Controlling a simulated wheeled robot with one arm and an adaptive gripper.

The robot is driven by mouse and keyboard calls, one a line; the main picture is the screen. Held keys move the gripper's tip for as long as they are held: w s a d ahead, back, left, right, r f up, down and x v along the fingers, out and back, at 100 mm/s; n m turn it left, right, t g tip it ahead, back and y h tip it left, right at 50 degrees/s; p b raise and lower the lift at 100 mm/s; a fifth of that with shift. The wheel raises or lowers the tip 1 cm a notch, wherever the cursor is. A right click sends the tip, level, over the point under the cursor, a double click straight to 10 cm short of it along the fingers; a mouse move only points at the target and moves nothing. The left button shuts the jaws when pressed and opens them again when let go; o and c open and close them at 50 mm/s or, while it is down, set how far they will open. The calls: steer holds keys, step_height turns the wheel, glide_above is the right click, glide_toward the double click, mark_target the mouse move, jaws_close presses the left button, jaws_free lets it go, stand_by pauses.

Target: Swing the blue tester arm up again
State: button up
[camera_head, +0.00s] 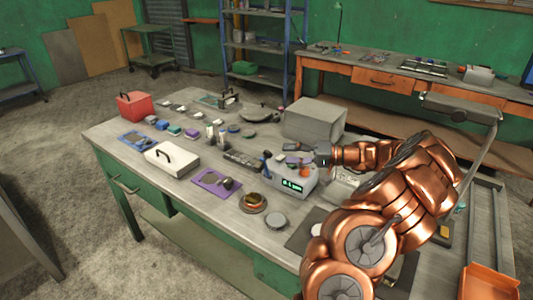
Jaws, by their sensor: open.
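The tester is a light grey box (281,184) with a lit green display on its front, standing on the workbench right of the middle. A small dark blue lever-like part (266,162) shows at the tester's left side; I take it for the blue tester arm. It is too small to tell its exact angle. My gripper (300,156) reaches in from the right, just above the tester's top. It is open, with its fingers pointing left toward the blue part and apart from it. Small orange and purple items show by the fingers, partly hidden.
A large grey box (315,119) stands behind my gripper. A white case (171,159), a red box (134,105) and a purple mat (216,183) lie to the left. A round brown dish (253,203) and a grey disc (276,221) are in front of the tester.

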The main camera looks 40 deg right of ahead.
mark_target(271, 154)
steer(key=shift+p+x, duration=1.05)
steer(key=shift+x, duration=2.7)
steer(key=shift+a, duration=0.1)
jaws_close()
